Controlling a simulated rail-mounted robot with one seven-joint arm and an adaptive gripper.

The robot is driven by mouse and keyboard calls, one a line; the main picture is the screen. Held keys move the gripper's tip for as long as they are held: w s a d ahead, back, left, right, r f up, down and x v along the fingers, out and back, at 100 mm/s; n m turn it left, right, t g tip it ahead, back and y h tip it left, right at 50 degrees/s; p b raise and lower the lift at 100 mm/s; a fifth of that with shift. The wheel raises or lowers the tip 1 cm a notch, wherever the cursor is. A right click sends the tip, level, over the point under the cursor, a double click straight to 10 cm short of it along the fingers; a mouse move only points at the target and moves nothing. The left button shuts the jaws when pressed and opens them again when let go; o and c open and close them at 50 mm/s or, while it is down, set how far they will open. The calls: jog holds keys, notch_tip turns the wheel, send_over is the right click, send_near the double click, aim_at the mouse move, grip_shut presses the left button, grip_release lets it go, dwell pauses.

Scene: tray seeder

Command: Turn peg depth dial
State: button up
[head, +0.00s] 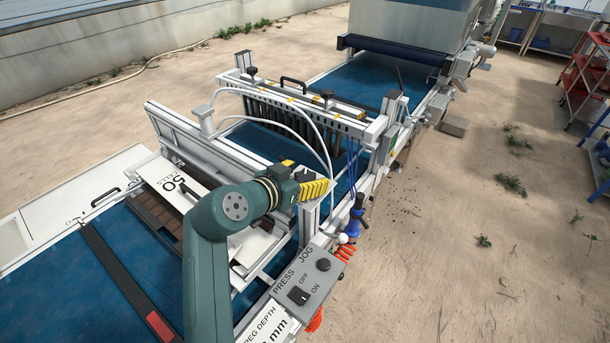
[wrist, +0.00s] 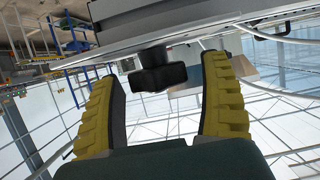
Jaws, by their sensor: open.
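In the wrist view, a black lobed knob (wrist: 158,70) sticks out from the edge of a light grey bar. My gripper (wrist: 157,92) has its two yellow ribbed fingers wide apart. The knob appears between and beyond the fingertips, with a visible gap on both sides. I cannot tell for sure whether this knob is the peg depth dial. In the head view, my gripper (head: 315,189) is beside the near side of the machine, above the control box. A label reading "PEG DEPTH" (head: 262,326) shows at the bottom edge, partly cut off; no dial beside it is visible.
The grey control box (head: 305,287) with the PRESS and JOG knobs stands below my gripper. The peg frame (head: 290,108) with several dark pegs stands behind. The sandy floor at right is mostly open.

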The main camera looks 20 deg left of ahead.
jog(key=v, duration=1.2)
